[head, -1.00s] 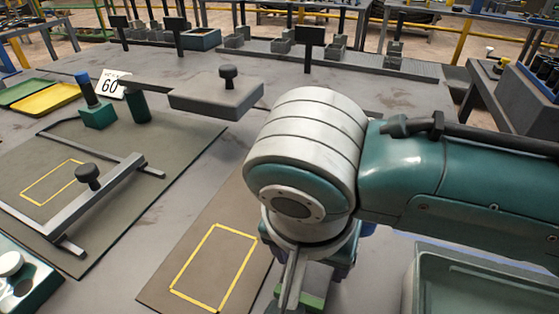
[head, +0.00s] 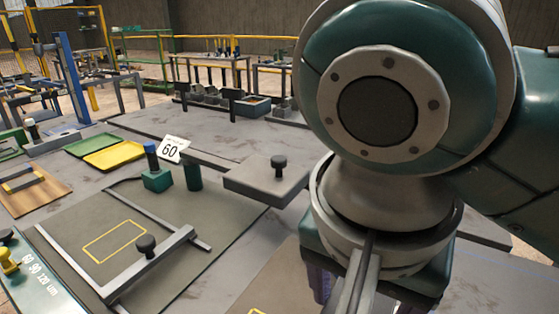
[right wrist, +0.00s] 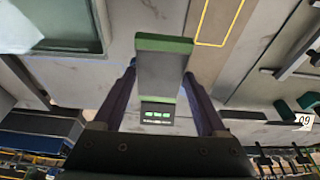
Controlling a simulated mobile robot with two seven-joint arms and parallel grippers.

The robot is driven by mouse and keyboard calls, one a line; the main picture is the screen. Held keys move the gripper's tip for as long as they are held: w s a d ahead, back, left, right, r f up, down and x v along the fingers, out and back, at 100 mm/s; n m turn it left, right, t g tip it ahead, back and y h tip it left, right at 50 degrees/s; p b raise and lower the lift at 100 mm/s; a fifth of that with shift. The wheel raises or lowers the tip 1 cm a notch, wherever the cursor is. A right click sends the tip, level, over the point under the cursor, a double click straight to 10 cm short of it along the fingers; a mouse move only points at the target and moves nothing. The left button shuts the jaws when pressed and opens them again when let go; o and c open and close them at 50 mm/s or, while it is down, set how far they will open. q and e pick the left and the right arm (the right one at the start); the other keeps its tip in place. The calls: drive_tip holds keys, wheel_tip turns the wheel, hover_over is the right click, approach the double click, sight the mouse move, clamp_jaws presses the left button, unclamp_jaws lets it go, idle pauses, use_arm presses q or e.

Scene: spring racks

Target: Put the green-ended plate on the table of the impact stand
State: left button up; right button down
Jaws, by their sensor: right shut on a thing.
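In the right wrist view a grey plate with a green end (right wrist: 163,70) is between the fingers of my right gripper (right wrist: 160,85). The gripper is shut on it, and the green end points away from the palm. Small green marks show near the palm. In the head view my right arm hides the plate and most of the right gripper; only parts of dark fingers show at the bottom. A blue upright post (head: 72,82) stands at the far left; I cannot tell whether it belongs to the impact stand. My left gripper is not in view.
A grey block with a black knob (head: 268,182) stands beside a "60" card (head: 171,149). A metal frame with a knob (head: 150,265) lies on a dark mat (head: 85,215). Green and yellow trays (head: 118,154) and a wooden board (head: 28,196) are left.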

drive_tip(key=s+d+r+n+p, duration=0.1)
drive_tip(key=d+r+n+p, duration=0.1)
drive_tip(key=r+p, duration=1.1)
drive_tip(key=s+d+r+n+y+p, duration=0.1)
drive_tip(key=s+d+r+n+p, duration=0.1)
drive_tip(key=r+p, duration=1.1)
drive_tip(key=s+d+r+n+p, duration=0.2)
drive_tip(key=r+p, duration=1.2)
drive_tip(key=r, duration=1.5)
drive_tip(key=d, duration=0.2)
drive_tip(key=shift+d+r+n+t+y, duration=0.3)
drive_tip(key=shift+d+r+n+t, duration=0.05)
drive_tip(key=shift+r+n+t, duration=0.05)
